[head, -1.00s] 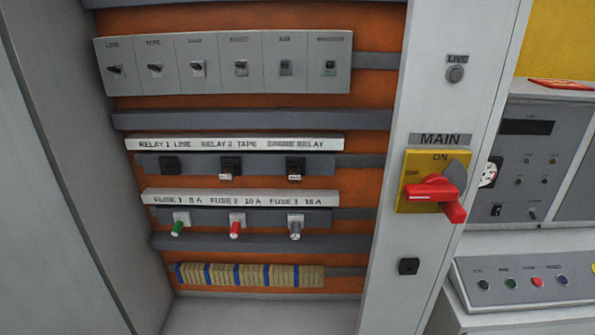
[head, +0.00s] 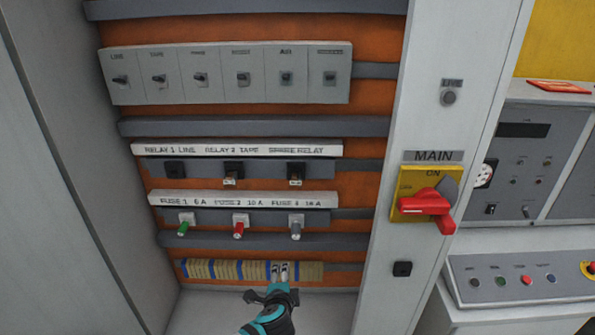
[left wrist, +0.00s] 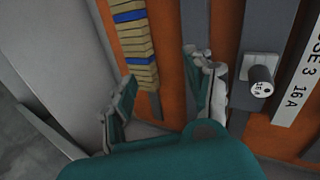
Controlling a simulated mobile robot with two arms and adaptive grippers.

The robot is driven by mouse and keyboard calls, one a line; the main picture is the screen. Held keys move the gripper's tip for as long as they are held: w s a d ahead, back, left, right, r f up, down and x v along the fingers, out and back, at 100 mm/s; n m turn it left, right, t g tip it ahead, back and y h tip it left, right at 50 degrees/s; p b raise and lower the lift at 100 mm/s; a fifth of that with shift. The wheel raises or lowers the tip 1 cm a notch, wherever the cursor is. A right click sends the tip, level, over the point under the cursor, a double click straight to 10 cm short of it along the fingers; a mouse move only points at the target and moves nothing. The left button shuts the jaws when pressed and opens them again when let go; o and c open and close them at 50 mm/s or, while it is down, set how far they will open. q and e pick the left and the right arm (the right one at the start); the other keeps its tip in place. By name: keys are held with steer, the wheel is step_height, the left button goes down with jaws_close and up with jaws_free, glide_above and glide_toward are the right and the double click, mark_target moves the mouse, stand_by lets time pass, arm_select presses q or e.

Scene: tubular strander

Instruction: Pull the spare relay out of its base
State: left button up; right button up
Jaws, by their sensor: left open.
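The spare relay (head: 296,171) is a small black block with a pale lower front, under the "SPARE RELAY" label, at the right end of the relay row in the head view. It sits in its base on the grey rail. My left gripper (head: 280,268) is below it, in front of the terminal strip, apart from the relay. The left wrist view shows its fingers (left wrist: 165,78) spread with nothing between them. The relay is not in the left wrist view. My right gripper is not in view.
Relay 2 (head: 232,172) is left of the spare relay. Three fuses, including fuse 3 (head: 296,227), project from the row between gripper and relay; fuse 3 (left wrist: 262,86) shows close by in the wrist view. The terminal strip (head: 225,270) is below. A red main switch (head: 427,202) projects at right.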

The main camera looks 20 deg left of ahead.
arm_select(q)
step_height(320, 180, up, 13)
steer(key=w+d+t+p, duration=0.1)
steer(key=w+d+t, duration=0.1)
steer(key=m+t+y+p, duration=0.1)
steer(key=t+y, duration=0.1)
steer(key=t, duration=0.1)
glide_toward(296, 186)
steer(key=x, duration=0.3)
steer(key=shift+w+a+r, duration=0.15)
steer(key=shift+a, duration=0.05)
steer(key=shift+w, duration=0.15)
steer(key=b+x, duration=0.2)
steer(key=x, duration=0.5)
steer(key=shift+w, duration=0.1)
steer(key=shift+b+x, duration=0.35)
steer(key=shift+x, duration=0.45)
jaws_close()
